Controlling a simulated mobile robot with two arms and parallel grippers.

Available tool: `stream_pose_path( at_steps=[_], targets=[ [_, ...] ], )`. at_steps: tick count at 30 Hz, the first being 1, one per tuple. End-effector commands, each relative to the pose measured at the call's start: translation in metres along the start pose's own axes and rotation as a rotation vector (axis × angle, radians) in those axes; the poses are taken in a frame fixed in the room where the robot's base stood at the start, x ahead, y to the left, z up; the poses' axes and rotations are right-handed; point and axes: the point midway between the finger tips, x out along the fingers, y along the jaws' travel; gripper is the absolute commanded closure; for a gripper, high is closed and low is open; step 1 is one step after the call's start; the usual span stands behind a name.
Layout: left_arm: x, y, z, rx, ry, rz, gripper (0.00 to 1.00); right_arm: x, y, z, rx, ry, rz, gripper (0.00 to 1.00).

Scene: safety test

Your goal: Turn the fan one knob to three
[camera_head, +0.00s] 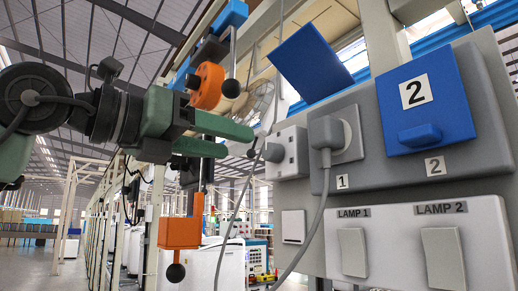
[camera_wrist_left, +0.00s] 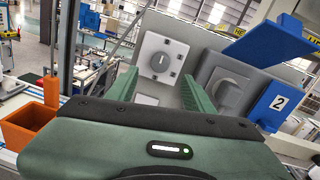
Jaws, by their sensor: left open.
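The knob that appears to be the fan one knob (camera_wrist_left: 163,62) is a round light-grey dial on a square white plate, ahead of my left gripper in the left wrist view. In the head view it shows nearly edge-on as a grey knob (camera_head: 274,152) on the panel's left part. Its numbers are too small to read. My left gripper (camera_head: 240,141) is open, with its green fingers pointing at the knob and a gap between them. In the left wrist view the knob shows just beyond the fingertips (camera_wrist_left: 159,74), apparently apart from them. My right gripper is not in view.
Right of the knob, a grey plug (camera_head: 325,132) with a hanging cable sits in socket 1 under a raised blue cover (camera_head: 310,62). Socket 2's blue cover (camera_head: 425,100) is shut. Lamp switches (camera_head: 398,250) are below.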

Motion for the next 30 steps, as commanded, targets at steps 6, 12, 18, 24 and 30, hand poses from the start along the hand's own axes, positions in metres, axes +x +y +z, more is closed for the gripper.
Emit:
stream_pose_path(
  at_steps=[6,12,18,24,30],
  targets=[
    [0.036,-0.002,0.002,-0.002,0.005,-0.005,0.48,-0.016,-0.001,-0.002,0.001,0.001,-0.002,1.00],
    [0.062,-0.001,0.002,-0.002,0.002,-0.005,0.48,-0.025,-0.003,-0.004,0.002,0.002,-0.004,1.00],
    [0.072,-0.002,0.000,-0.001,0.000,-0.006,0.48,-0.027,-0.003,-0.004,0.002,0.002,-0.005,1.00],
    [0.072,-0.002,-0.001,-0.001,0.000,-0.006,0.48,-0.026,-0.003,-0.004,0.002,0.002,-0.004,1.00],
    [0.072,-0.001,-0.001,-0.001,0.000,-0.006,1.00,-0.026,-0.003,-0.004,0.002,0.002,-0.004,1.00]
  ],
)
